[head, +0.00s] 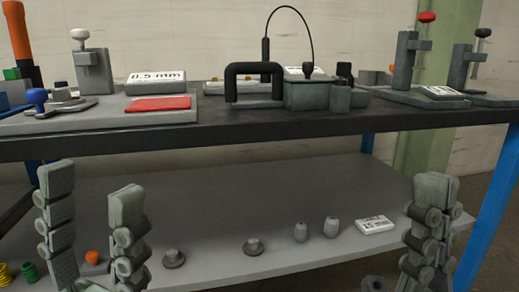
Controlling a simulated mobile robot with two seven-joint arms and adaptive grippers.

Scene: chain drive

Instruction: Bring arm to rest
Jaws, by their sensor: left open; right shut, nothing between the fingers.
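My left gripper (91,193) stands at the lower left of the head view with its fingers pointing up. The two fingers are wide apart with nothing between them. My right gripper (438,195) is at the lower right, also pointing up, its fingers together and holding nothing. Both grippers appear in front of the lower shelf (330,180), below the bench top's front edge. I cannot tell their exact distance from the bench.
The dark bench top (300,119) carries a red pad (158,104), a grey box device (307,95) and a red-knobbed clamp stand (405,60). A blue leg (497,195) stands at right. Small grey parts and a white label block (375,225) lie on the shelf.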

